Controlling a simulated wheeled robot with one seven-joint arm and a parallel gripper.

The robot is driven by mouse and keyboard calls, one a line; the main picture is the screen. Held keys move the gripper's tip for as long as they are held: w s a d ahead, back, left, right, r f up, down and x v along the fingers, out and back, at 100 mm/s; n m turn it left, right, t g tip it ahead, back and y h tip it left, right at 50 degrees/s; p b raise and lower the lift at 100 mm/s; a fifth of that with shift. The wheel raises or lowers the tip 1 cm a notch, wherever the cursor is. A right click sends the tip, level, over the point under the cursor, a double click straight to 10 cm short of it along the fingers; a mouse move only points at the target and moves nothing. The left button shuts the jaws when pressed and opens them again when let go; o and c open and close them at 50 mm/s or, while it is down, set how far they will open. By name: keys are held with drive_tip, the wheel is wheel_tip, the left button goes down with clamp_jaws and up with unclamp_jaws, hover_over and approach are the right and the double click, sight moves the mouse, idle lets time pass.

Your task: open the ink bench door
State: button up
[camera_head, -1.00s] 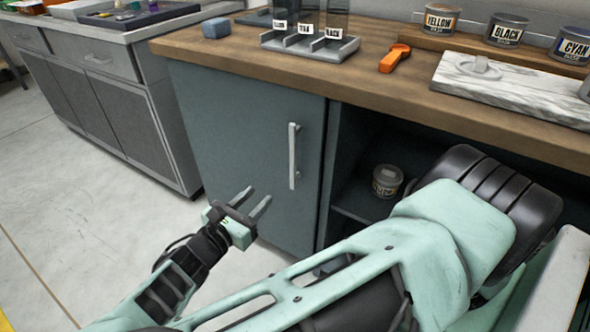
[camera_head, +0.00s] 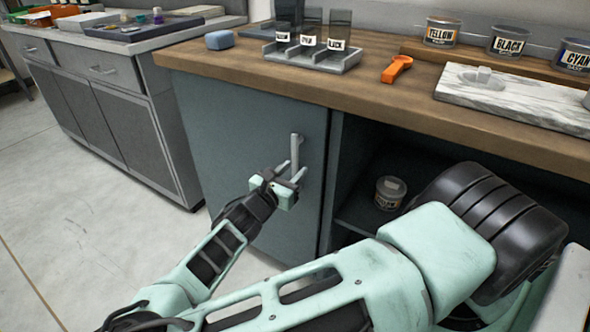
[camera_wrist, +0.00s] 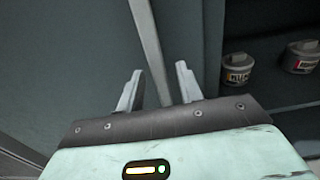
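The ink bench door (camera_head: 245,125) is a grey-blue panel under the wooden worktop, and it looks closed. Its light vertical bar handle (camera_head: 295,150) is near the door's right edge. My gripper (camera_head: 290,172) is at the handle's lower part and hides some of it. In the wrist view the handle (camera_wrist: 150,50) runs between the two open fingers of my gripper (camera_wrist: 159,70). The fingers are apart, and I see no clear grip on the bar.
An open shelf right of the door holds a lidded jar (camera_head: 389,192). The wooden worktop (camera_head: 385,100) above carries an orange tool (camera_head: 397,69), a bottle rack, a marble slab and ink tins. A grey cabinet (camera_head: 120,120) stands left. Floor is clear in front.

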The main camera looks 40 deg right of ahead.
drive_tip(key=shift+x, duration=0.85)
drive_tip(key=shift+a, duration=0.1)
clamp_jaws()
